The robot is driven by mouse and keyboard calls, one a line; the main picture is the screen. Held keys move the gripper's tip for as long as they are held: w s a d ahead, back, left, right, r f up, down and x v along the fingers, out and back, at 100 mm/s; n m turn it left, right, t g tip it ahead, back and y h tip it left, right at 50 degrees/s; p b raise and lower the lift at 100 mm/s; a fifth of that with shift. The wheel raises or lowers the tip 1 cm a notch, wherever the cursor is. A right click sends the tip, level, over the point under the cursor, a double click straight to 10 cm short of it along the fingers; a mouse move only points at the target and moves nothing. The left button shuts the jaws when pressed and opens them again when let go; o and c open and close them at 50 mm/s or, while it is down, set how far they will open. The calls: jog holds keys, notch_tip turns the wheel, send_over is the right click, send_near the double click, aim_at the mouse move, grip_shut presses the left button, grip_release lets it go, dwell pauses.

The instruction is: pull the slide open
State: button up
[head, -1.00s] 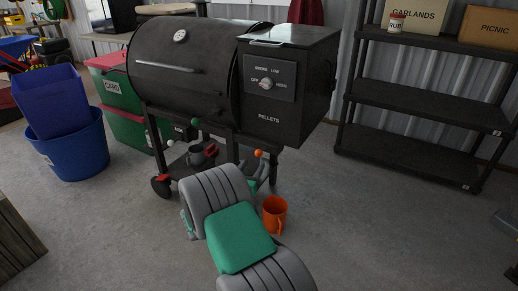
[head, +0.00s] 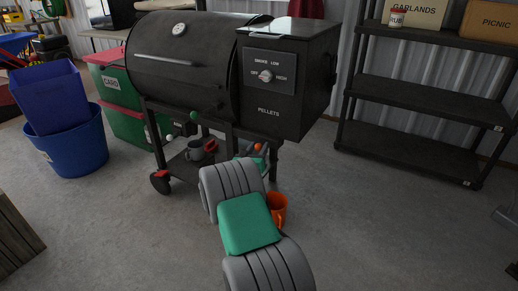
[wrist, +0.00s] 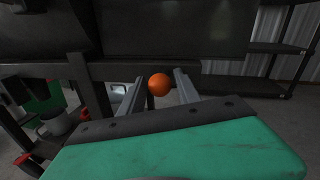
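The black pellet grill (head: 190,65) stands ahead, its hopper box (head: 285,85) on the right. A small orange ball (head: 258,147), looking like a knob, is low under the hopper. In the wrist view the orange ball (wrist: 159,84) appears between the two grey fingers of my gripper (wrist: 158,92), near their tips. The fingers are apart, with gaps beside the ball, and I see no grip on it. Whether the ball is fully between the tips or just beyond them I cannot tell. What the ball is fixed to is hidden, and no slide is clearly visible.
An orange mug (head: 279,207) is on the floor beside my arm. Blue bins (head: 75,140) are left; a black shelf rack (head: 425,95) is right.

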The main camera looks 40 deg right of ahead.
grip_shut()
jog(key=shift+a, duration=0.1)
dwell(1.0)
